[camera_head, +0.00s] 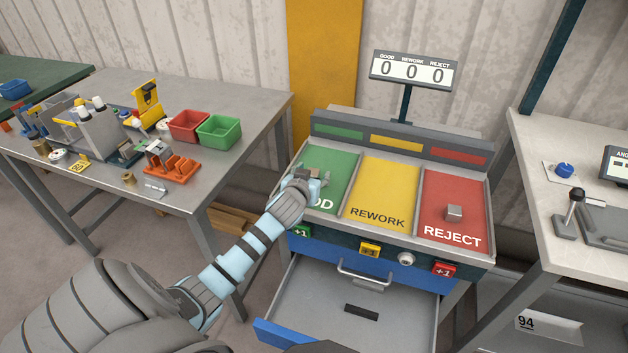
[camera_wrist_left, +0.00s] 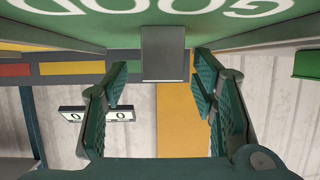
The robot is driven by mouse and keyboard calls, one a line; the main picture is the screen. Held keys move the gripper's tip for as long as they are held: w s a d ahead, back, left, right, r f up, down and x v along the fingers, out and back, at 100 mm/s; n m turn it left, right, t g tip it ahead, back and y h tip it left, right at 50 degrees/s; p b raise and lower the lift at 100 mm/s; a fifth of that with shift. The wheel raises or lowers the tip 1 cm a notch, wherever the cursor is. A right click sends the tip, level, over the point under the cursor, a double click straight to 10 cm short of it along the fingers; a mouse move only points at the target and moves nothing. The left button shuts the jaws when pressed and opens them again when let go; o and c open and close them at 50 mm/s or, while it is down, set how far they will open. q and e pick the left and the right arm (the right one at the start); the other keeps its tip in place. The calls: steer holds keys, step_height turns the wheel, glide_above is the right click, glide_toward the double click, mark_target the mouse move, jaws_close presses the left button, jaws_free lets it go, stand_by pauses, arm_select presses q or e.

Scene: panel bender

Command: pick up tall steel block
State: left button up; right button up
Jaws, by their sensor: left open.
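A grey steel block (camera_wrist_left: 165,55) stands on the green GOOD panel (camera_head: 326,165), which the left wrist view shows upside down. My left gripper (camera_head: 314,176) is over the GOOD panel, open, with a finger on either side of the block's line. In the left wrist view the gripper (camera_wrist_left: 161,88) shows clear gaps between both fingers and the block, so it holds nothing. In the head view the gripper mostly hides this block. Another small steel block (camera_head: 454,212) sits on the red REJECT panel (camera_head: 437,193). My right gripper is not in view.
The yellow REWORK panel (camera_head: 385,188) is empty. A counter display (camera_head: 414,70) rises behind the sorting station. An open drawer (camera_head: 310,310) juts out below, with a dark bar (camera_head: 361,312) inside. A cluttered table (camera_head: 250,112) stands left, another bench (camera_head: 548,160) right.

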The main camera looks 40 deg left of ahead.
arm_select(q)
steer(key=shift+x, duration=0.9)
steer(key=shift+s, duration=0.1)
jaws_close()
steer(key=shift+r, duration=0.1)
